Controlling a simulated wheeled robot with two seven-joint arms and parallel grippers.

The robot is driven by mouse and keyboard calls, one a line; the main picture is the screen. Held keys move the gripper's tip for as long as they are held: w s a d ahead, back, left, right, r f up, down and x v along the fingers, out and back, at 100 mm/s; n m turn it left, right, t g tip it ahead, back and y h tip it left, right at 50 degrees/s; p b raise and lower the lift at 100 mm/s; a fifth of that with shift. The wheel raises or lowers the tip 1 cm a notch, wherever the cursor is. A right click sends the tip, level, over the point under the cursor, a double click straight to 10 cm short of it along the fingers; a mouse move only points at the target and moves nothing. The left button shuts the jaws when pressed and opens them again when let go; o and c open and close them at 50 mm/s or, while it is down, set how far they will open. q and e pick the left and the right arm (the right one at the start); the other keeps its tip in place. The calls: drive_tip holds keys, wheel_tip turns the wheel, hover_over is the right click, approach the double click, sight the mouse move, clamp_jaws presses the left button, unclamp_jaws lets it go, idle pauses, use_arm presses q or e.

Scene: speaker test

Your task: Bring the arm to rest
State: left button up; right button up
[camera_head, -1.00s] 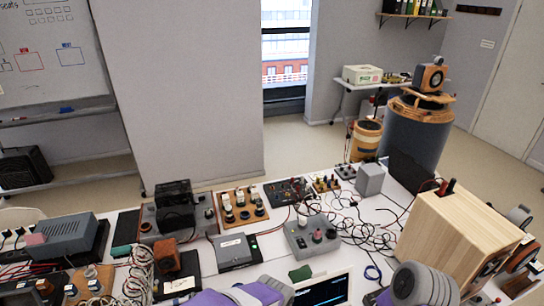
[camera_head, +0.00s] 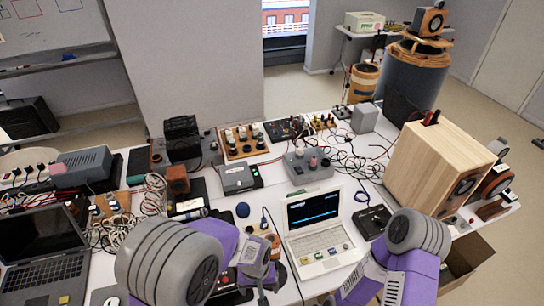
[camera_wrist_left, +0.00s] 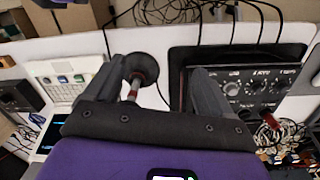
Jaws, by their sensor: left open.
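My left gripper (camera_wrist_left: 161,68) is open in the left wrist view, with its two dark fingers spread wide above the table. A round black piece with a red and white stem (camera_wrist_left: 133,85) shows beside the left finger; I cannot tell whether they touch. In the head view my left arm (camera_head: 215,245) reaches in from the left over the front of the table, and its fingers are hard to make out. My right arm (camera_head: 415,245) shows at the lower right of the head view, but its gripper is not visible.
A white laptop (camera_head: 320,243) stands open between the arms. A black device with knobs (camera_wrist_left: 240,88) is right of the left gripper. A wooden speaker box (camera_head: 430,170) stands at the right. A dark laptop (camera_head: 38,245) is at the left. Cables and instruments crowd the table (camera_head: 235,190).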

use_arm(q)
drive_tip(key=s+a+f+n+h+b, duration=0.1)
drive_tip(key=s+a+f+h+b, duration=0.1)
drive_tip(key=f, duration=0.9)
drive_tip(key=s+a+f+n+h+b, duration=0.1)
drive_tip(key=s+a+f+b, duration=0.2)
drive_tip(key=f, duration=0.8)
drive_tip(key=shift+s+a+t+h+b, duration=0.35)
drive_tip(key=shift+s+a, duration=0.2)
drive_tip(key=shift+s, duration=0.7)
